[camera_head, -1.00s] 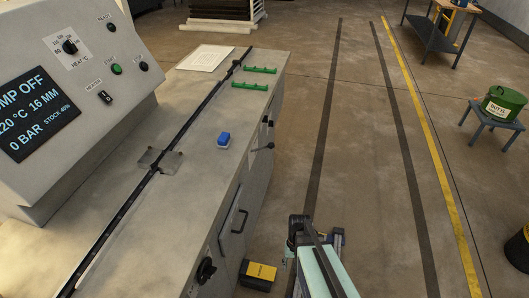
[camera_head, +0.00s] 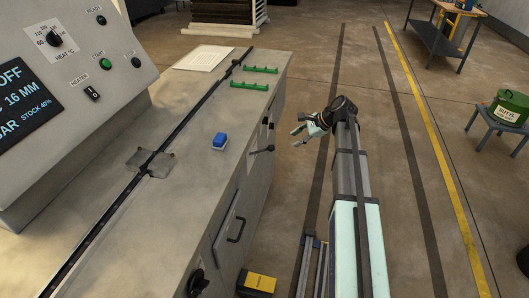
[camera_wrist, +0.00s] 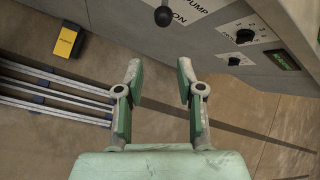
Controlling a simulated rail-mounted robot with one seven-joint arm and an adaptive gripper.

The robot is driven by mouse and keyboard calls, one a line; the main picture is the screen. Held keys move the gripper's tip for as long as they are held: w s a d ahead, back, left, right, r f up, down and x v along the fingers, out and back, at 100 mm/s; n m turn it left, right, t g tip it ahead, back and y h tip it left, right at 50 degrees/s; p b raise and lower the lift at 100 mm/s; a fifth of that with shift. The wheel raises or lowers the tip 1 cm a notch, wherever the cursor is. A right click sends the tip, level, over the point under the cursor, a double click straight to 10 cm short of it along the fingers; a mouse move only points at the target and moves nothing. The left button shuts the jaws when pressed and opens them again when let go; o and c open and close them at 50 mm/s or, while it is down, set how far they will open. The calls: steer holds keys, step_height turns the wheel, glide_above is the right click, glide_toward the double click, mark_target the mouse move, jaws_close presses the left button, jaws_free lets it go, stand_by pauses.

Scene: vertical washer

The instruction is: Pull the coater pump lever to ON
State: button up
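The pump lever (camera_head: 262,150) is a dark rod with a round black knob, sticking out from the front face of the grey cabinet. In the wrist view its black knob (camera_wrist: 163,16) shows at the top edge, beside a white label (camera_wrist: 187,12) reading PUMP and ON; the rest of the lever is cut off or foreshortened. My gripper (camera_head: 296,136) is to the right of the lever in the head view, apart from it. In the wrist view my gripper (camera_wrist: 159,64) is open and empty, with the knob beyond its fingertips.
The control screen (camera_head: 20,107) is partly cut off and shows OFF. Small knobs (camera_wrist: 244,36) sit beside the lever label. A cabinet door handle (camera_head: 237,230) is nearer. A yellow-black box (camera_head: 258,282) lies on the floor near rails (camera_head: 310,262).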

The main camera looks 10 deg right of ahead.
mark_target(267, 149)
steer(key=w+a+f+m, duration=0.1)
steer(key=w+a+f, duration=0.1)
steer(key=a+f, duration=0.1)
steer(key=w+a+f+m+p, duration=0.1)
steer(key=w+a+f, duration=0.1)
steer(key=a+f, duration=0.2)
steer(key=w+a+f+m+y+p, duration=0.1)
steer(key=w+a+f+m, duration=0.1)
steer(key=a+f, duration=0.2)
steer(key=shift+w+a, duration=0.35)
steer(key=shift+a, duration=0.3)
jaws_close()
